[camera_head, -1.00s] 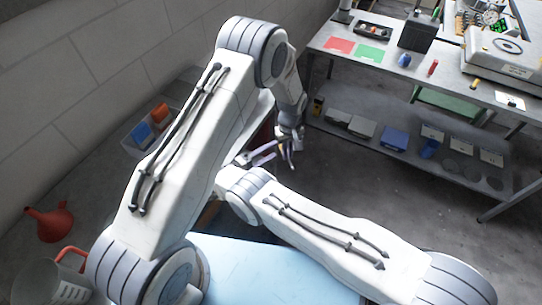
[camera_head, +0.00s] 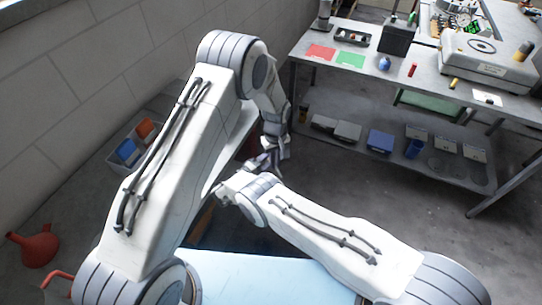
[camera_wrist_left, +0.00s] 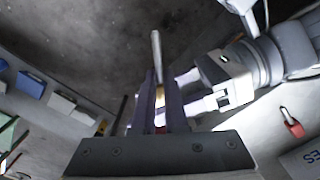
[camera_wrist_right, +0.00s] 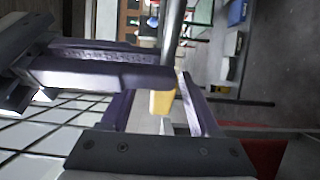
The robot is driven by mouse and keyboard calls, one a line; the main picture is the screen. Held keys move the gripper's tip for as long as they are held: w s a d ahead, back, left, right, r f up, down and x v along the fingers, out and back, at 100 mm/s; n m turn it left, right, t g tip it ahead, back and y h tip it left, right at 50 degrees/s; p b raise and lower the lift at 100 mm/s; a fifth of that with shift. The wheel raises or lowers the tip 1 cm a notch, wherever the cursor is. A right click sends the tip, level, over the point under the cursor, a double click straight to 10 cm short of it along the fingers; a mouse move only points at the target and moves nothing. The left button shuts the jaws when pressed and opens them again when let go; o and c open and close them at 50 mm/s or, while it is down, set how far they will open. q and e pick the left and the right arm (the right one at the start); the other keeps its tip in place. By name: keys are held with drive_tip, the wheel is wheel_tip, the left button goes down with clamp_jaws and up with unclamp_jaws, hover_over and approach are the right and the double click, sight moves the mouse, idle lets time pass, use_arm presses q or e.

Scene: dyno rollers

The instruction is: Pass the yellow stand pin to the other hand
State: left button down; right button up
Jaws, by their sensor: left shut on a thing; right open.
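The yellow stand pin has a grey rod (camera_wrist_left: 156,50) and a yellow end (camera_wrist_right: 161,102). My left gripper (camera_head: 262,166) is shut on it; its fingers also show in the left wrist view (camera_wrist_left: 160,100). In the right wrist view the left gripper's fingers come in from the left and hold the pin just above the yellow end. My right gripper (camera_wrist_right: 160,115) is open, with the yellow end between its fingers. I cannot tell whether they touch it. In the head view the pin cannot be made out, and the right gripper is largely hidden by the arms.
A workbench (camera_head: 445,93) with a lower shelf stands at the back right, holding red and green mats, a blue ball and other items. A bin (camera_head: 118,150) with orange and blue things and a red funnel (camera_head: 36,246) are at the left. The floor between is clear.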

clamp_jaws()
use_arm(q)
drive_tip(key=c, duration=0.9)
unclamp_jaws()
drive_tip(key=shift+o, duration=0.2)
drive_tip(key=shift+r, duration=0.1)
